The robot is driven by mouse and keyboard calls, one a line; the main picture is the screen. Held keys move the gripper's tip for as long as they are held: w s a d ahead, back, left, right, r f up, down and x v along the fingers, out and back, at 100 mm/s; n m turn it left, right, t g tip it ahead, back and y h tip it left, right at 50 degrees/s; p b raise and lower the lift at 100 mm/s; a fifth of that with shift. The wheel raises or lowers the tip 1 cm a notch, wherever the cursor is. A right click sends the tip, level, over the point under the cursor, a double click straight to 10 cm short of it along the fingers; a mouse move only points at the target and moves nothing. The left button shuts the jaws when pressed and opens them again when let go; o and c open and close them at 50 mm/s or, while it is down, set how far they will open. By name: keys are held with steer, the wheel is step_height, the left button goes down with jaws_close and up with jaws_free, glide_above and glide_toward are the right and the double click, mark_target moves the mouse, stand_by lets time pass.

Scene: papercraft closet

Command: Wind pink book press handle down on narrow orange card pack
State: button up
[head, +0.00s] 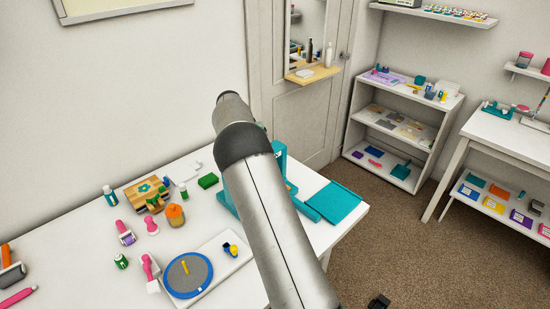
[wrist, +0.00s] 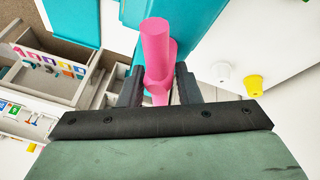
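The teal book press stands at the right part of the white table, mostly behind my arm in the head view; a piece of its frame (head: 279,150) shows beside the arm. In the wrist view its teal body (wrist: 195,25) lies beyond the pink handle (wrist: 158,50). My gripper (wrist: 160,72) has one dark finger on each side of the handle, very close to it. Whether both fingers press on it I cannot tell.
A teal board (head: 333,203) lies at the table's right end. Left of my arm are a blue-rimmed round mat (head: 186,290), an orange pot (head: 175,216), a green block (head: 208,181) and several pink tools. A white shelf unit (head: 362,129) stands beyond.

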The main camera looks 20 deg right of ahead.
steer(key=shift+r, duration=0.2)
steer(key=shift+d+r+p, duration=0.1)
steer(key=shift+r+p, duration=1.8)
steer(key=shift+r, duration=1.1)
steer(key=o, duration=0.3)
steer(key=p+v, duration=0.2)
steer(key=v, duration=0.4)
